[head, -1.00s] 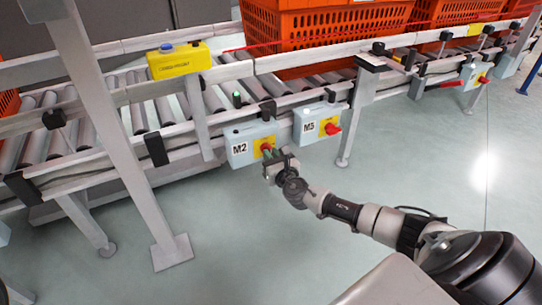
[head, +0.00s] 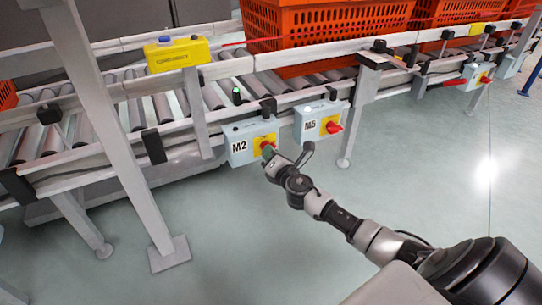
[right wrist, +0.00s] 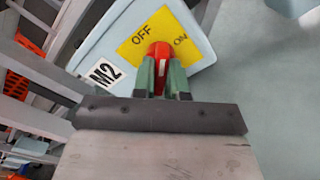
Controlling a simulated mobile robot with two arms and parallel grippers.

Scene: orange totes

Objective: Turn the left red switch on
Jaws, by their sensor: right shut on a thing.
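The M2 switch box (head: 238,134) hangs on the conveyor frame, left of the M5 switch box (head: 308,120). The M2 box's red switch (right wrist: 160,50) sits on a yellow plate (right wrist: 145,40) marked OFF and ON. In the right wrist view its lever points down between the green fingers of my right gripper (right wrist: 162,80), which is shut on it. In the head view my right gripper (head: 269,157) is at the front of the M2 box and partly hides this switch. The M5 box's red switch (head: 334,127) is clear. My left gripper is not in view.
Orange totes (head: 325,22) stand on the roller conveyor behind the boxes. A yellow device (head: 177,55) is fixed to the rail. A grey post (head: 105,130) stands at left. More switch boxes (head: 470,74) are at far right. The floor in front is clear.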

